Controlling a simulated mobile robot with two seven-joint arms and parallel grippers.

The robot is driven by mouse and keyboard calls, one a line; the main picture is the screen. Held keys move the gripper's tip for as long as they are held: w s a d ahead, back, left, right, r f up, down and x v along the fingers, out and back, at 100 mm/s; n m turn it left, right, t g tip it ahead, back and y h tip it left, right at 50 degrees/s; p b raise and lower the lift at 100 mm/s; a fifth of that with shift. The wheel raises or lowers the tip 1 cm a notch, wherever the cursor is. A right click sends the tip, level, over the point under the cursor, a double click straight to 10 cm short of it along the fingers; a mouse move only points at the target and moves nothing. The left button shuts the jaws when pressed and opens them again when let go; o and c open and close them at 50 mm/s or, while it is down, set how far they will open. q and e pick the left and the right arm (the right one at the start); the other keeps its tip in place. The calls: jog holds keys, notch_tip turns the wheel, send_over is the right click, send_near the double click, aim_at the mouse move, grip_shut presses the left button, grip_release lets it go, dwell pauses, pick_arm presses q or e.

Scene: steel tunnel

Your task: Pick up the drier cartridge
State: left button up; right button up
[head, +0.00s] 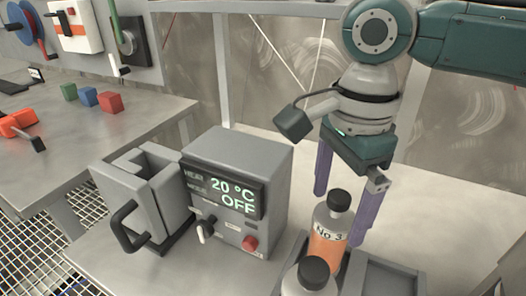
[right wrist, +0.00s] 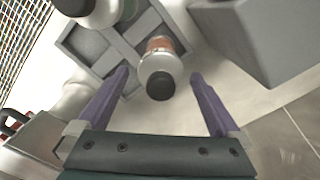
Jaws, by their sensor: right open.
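A bottle-like cartridge (head: 329,236) with a dark cap, an orange body and the label "No 3" stands in a grey divided tray (head: 407,273); I take it as the drier cartridge. My right gripper (head: 338,217) is open above the tray, its purple fingers on either side of the cartridge's upper part. In the right wrist view the cartridge (right wrist: 160,60) shows between the finger tips, with no clear contact. Its lower part is hidden in the tray. A second dark-capped bottle (head: 312,276) stands just in front and to the left. My left gripper is out of view.
A grey heater box (head: 240,160) reading "20 °C OFF" stands left of the cartridge, with a grey open block with a black handle (head: 145,200) beside it. A side bench (head: 60,140) holds small coloured blocks. A steel wall is behind.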

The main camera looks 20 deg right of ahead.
notch_tip(320, 180, down, 2)
jog(key=shift+f, duration=0.2)
grip_shut()
dwell(0.8)
jog(key=shift+r, duration=0.1)
